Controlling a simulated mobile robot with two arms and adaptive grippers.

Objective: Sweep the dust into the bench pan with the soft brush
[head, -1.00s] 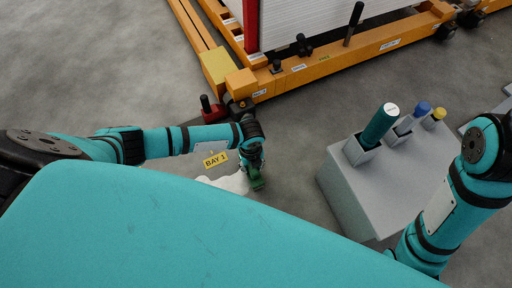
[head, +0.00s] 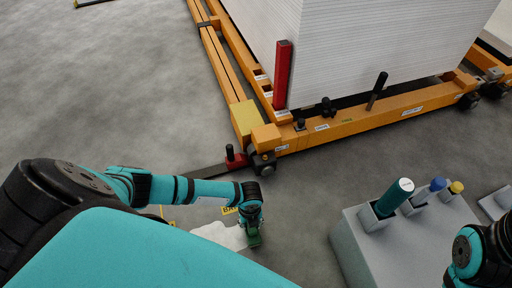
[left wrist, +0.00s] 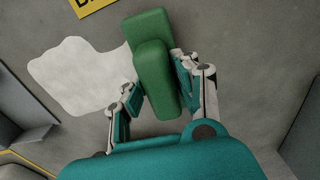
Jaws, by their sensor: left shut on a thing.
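A green brush (head: 255,240) is held low over the floor by my left gripper (head: 251,214), just right of a white dust patch (head: 220,236). In the left wrist view the brush (left wrist: 152,62) sits between the two fingers of the shut left gripper (left wrist: 155,88). The dust (left wrist: 80,78) spreads on the floor left of the brush and meets its left side in the picture. I cannot tell whether the bristles touch the floor. I cannot make out the bench pan. My right arm shows at the right edge of the head view, but its gripper is out of frame.
A grey block (head: 360,245) at the right holds upright teal (head: 393,198), blue and yellow handled things. An orange wheeled frame (head: 350,124) carrying a white stack (head: 370,50) stands at the back. A yellow label (left wrist: 92,6) lies near the dust. Floor at the left is clear.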

